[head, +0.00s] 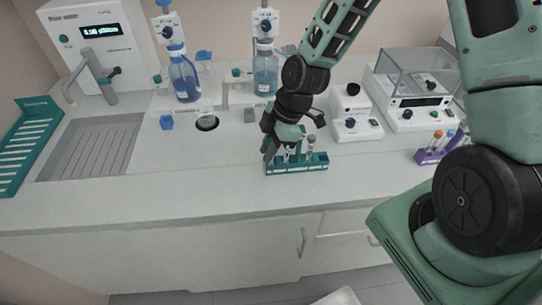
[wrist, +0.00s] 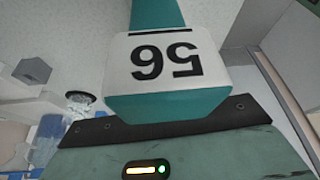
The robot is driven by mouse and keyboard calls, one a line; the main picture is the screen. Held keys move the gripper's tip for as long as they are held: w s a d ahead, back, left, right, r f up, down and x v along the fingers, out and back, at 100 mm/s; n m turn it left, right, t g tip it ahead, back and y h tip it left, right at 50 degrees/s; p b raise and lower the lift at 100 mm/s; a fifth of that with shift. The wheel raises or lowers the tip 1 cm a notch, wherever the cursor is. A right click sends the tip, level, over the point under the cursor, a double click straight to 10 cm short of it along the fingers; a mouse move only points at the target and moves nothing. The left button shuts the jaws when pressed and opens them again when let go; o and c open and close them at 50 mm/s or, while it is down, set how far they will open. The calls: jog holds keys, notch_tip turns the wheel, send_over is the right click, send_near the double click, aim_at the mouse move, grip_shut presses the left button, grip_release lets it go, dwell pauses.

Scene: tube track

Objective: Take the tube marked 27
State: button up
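A teal rack (head: 300,168) stands on the counter in the head view. A grey-capped tube (head: 311,143) stands in its right part, with no number legible. My gripper (head: 283,152) is down over the rack's left part and hides what stands there. I cannot tell whether its fingers are apart or closed. In the wrist view, a teal block with a white face (wrist: 165,62) fills the middle, close to the camera, and carries upside-down digits that seem to read 56. I cannot tell what it belongs to. No number 27 is legible in either view.
A purple rack (head: 436,153) with several orange- and blue-capped tubes stands at the right, partly behind my arm. White instruments (head: 352,112) and a clear-covered balance (head: 410,95) stand behind. A sink drainer (head: 92,147) is at left. The front counter between is clear.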

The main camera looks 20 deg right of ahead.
jog(key=shift+r, duration=0.1)
jog(key=shift+c, duration=0.2)
notch_tip(320, 180, up, 10)
jog(key=shift+f+b, duration=0.1)
jog(key=shift+b, duration=0.3)
